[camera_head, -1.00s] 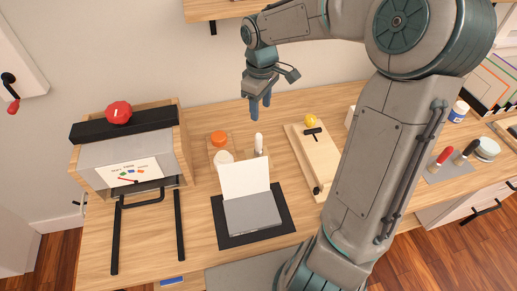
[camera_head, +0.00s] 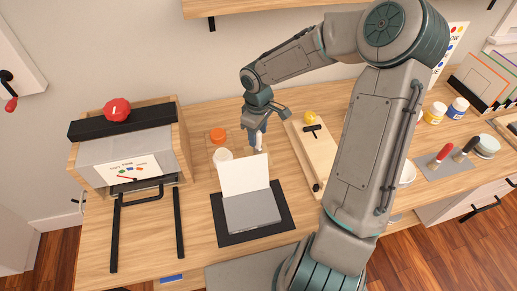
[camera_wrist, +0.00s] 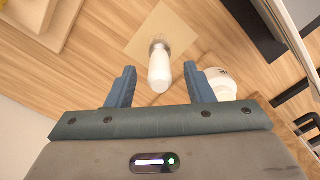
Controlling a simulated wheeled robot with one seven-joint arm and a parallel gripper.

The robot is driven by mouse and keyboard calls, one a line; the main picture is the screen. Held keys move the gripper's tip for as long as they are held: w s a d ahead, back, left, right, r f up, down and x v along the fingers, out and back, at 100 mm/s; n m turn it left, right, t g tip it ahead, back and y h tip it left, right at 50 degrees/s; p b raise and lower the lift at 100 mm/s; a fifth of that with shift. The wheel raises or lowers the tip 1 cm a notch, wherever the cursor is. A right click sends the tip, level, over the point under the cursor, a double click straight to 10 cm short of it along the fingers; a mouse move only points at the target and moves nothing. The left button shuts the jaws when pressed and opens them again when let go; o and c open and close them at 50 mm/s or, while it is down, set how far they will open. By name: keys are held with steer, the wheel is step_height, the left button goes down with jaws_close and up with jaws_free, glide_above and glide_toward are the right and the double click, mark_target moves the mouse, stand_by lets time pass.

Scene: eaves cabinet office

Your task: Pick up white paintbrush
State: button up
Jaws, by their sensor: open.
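The white paintbrush (camera_wrist: 158,70) shows in the wrist view as a smooth white handle, with its darker end against a tan square mat (camera_wrist: 165,30). In the head view the paintbrush (camera_head: 258,142) stands behind the raised white lid and is partly covered by my fingers. My gripper (camera_head: 257,132) is pointing down over it. In the wrist view my gripper (camera_wrist: 160,75) is open, with a blue finger on each side of the white handle and visible gaps. I cannot tell from these views how deep the handle sits between the fingers.
An orange-capped jar (camera_head: 218,135) and a white jar (camera_head: 222,155) stand left of the brush. The white jar is close to the right finger in the wrist view. A grey box with raised lid (camera_head: 250,212) lies in front. A wooden board (camera_head: 315,160) lies to the right.

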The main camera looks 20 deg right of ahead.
steer(key=shift+f, duration=0.2)
jaws_close()
steer(key=shift+r, duration=0.2)
steer(key=shift+r, duration=0.25)
step_height(320, 180, up, 4)
steer(key=shift+s+d+f, duration=0.1)
steer(key=shift+d, duration=0.05)
steer(key=s+d+r+p, duration=0.3)
steer(key=s+d+r, duration=0.2)
steer(key=s, duration=0.5)
steer(key=shift+d+r, duration=0.2)
steer(key=shift+r, duration=0.5)
